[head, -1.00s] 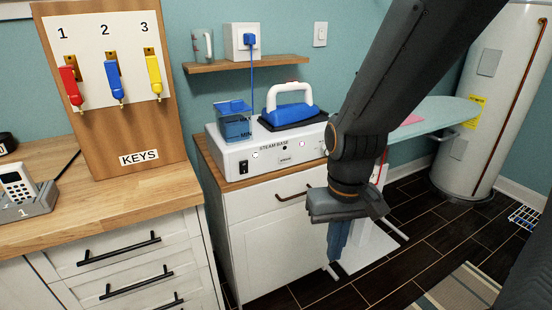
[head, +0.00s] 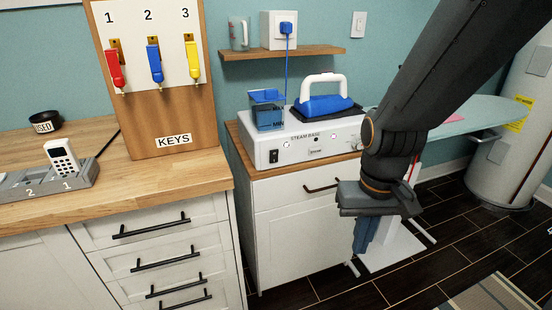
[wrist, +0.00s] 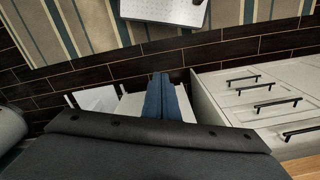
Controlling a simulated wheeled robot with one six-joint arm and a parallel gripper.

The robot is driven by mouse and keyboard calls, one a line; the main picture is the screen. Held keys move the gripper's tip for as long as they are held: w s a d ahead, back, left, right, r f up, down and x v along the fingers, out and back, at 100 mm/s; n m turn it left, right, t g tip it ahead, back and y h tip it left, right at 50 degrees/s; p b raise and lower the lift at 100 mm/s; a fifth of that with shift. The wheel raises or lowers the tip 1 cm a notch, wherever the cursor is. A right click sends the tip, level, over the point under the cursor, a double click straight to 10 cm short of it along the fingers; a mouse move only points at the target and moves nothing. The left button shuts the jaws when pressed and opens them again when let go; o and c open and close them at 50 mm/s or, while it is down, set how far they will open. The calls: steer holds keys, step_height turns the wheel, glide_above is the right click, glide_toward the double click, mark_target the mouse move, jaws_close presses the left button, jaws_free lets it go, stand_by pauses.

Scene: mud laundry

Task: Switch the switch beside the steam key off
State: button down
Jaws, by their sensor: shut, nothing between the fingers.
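The white steam base (head: 300,151) stands on a small wooden-topped cabinet. A black rocker switch (head: 273,156) is on the left of its front face; its position is too small to tell. A small round mark or key (head: 287,145) sits to the right of the switch. My gripper (head: 361,250) points down in front of the cabinet's right side, lower than the steam base and apart from it. Its blue fingers are together and empty; they also show in the wrist view (wrist: 167,97). The wrist view does not show the switch.
A blue iron (head: 325,104) rests on the steam base beside a blue water tank (head: 268,110). A shelf (head: 282,54) hangs above. The key board (head: 155,80) stands on the left counter, with a phone dock (head: 50,185). An ironing board (head: 470,115) is behind my arm.

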steer(key=w+a+f+m+t+p, duration=0.1)
steer(key=w+a+f+m+t, duration=0.2)
steer(key=w, duration=0.4)
steer(key=w+f+m+t+p, duration=0.1)
steer(key=w+m+t, duration=0.25)
steer(key=w, duration=0.45)
steer(key=w+a+r+m+t+y+p, duration=0.1)
steer(key=w+a+r+m+t+y, duration=0.3)
steer(key=a+m+t, duration=0.3)
steer(key=shift+w+a+r+m+t+y, duration=0.4)
steer(key=shift+w+r+t, duration=0.1)
steer(key=shift+w+t, duration=0.15)
steer(key=shift+w, duration=0.1)
steer(key=b, duration=0.8)
glide_toward(276, 154)
steer(key=p+x, duration=0.1)
steer(key=x, duration=0.5)
steer(key=shift+f+p, duration=0.15)
steer(key=shift+p, duration=0.15)
